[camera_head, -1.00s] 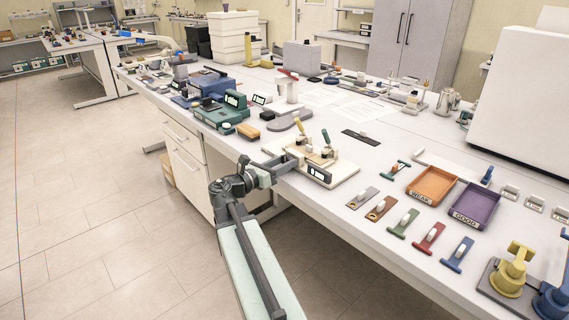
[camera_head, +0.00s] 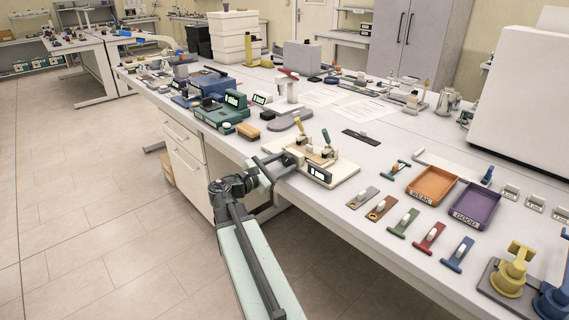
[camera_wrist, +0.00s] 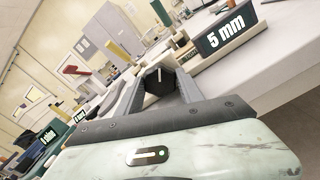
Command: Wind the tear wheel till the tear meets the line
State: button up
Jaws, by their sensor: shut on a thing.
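The tear wheel shows in the wrist view as a small black knob (camera_wrist: 160,80) with a white pointer mark, pointing nearly straight up in that picture. My gripper (camera_wrist: 157,92) is shut on it, one finger on each side. In the head view my gripper (camera_head: 280,168) reaches the front left edge of the tear rig, a cream board (camera_head: 345,172) with yellow-handled (camera_head: 297,126) and green-handled (camera_head: 325,137) clamps. A dark display (camera_head: 319,174) on the rig's front reads "5 mm" in the wrist view (camera_wrist: 225,35). The tear and the line cannot be made out.
Several coloured pieces lie to the right, with an orange tray (camera_head: 432,185) and a purple tray (camera_head: 474,205) behind them. A green device (camera_head: 228,112) and a tan block (camera_head: 249,131) stand to the left. The floor before the table is clear.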

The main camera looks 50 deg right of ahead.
jog(key=shift+a+f+m, duration=0.1)
jog(key=shift+m, duration=0.2)
jog(key=o, duration=1.4)
jog(key=a, duration=0.8)
jog(key=shift+w, duration=0.25)
jog(key=shift+d, duration=0.1)
